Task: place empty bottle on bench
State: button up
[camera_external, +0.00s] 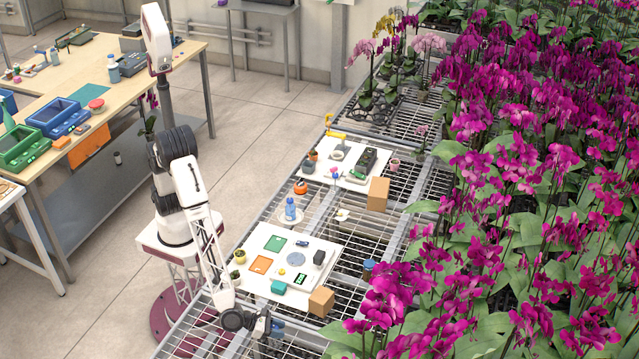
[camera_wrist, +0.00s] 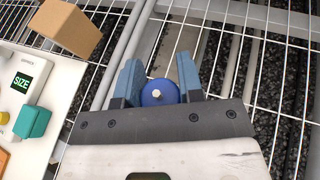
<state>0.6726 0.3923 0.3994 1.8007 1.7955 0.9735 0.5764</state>
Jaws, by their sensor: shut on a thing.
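My gripper (camera_external: 266,325) is low over the near end of the wire bench (camera_external: 205,335), just past the front edge of the white board. In the wrist view, my gripper (camera_wrist: 159,80) has its two blue fingers shut on a blue round-topped bottle (camera_wrist: 158,93) with a small pale tip, seen from above. The bottle's lower part is hidden, so I cannot tell whether it touches the mesh or whether it is empty.
Magenta orchids (camera_external: 520,200) crowd the right. Bare mesh surrounds my gripper.

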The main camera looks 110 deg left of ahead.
jog(key=shift+f, duration=0.3)
jog(key=shift+f, duration=0.1)
jog(key=o, duration=1.1)
jog(key=shift+s, duration=0.1)
jog(key=v, duration=1.2)
